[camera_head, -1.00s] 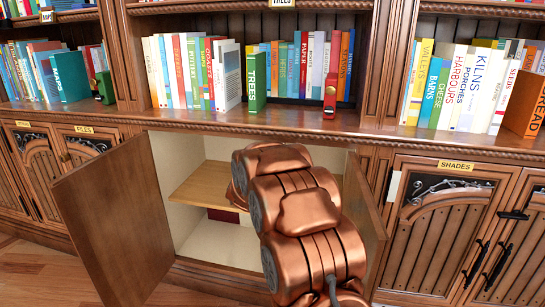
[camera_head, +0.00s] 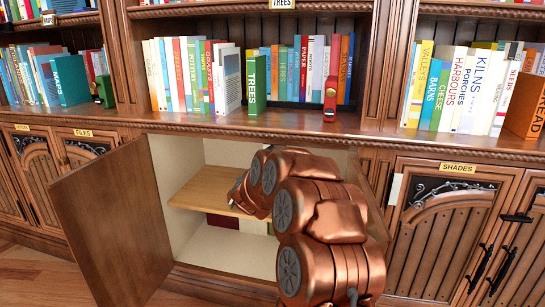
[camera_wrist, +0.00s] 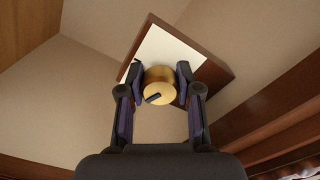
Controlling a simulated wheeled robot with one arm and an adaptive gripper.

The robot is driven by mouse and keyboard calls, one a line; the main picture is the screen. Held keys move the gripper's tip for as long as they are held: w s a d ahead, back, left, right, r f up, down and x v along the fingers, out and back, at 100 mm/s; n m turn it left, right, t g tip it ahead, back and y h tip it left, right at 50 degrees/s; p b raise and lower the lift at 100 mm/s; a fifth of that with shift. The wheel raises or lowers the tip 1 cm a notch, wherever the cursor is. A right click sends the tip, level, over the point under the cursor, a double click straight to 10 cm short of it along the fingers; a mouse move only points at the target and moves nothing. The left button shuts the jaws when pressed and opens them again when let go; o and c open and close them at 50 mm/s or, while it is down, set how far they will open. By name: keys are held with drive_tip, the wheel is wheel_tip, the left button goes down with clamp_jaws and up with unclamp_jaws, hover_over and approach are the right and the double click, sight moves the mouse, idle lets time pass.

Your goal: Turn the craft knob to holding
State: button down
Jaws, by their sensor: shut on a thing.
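In the wrist view, a round brass knob (camera_wrist: 159,88) with a short dark pointer mark sits between the two fingers of my gripper (camera_wrist: 159,72). The fingers are shut on its sides. Behind the knob is a tilted white plate with a brown edge (camera_wrist: 205,72). No lettering can be read on it. In the head view my copper-coloured arm reaches into the open cabinet (camera_head: 220,255), and the knob and fingertips are hidden there.
The cabinet's left door (camera_head: 112,225) stands open towards me. A wooden shelf (camera_head: 205,195) crosses the inside, with books (camera_head: 222,221) below it. A closed SHADES cupboard (camera_head: 445,235) is at the right. Book shelves and a counter edge (camera_head: 270,125) run above the opening.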

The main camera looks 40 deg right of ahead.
drive_tip(key=c, duration=0.8)
unclamp_jaws()
drive_tip(key=shift+o, duration=0.2)
drive_tip(key=v, duration=1.2)
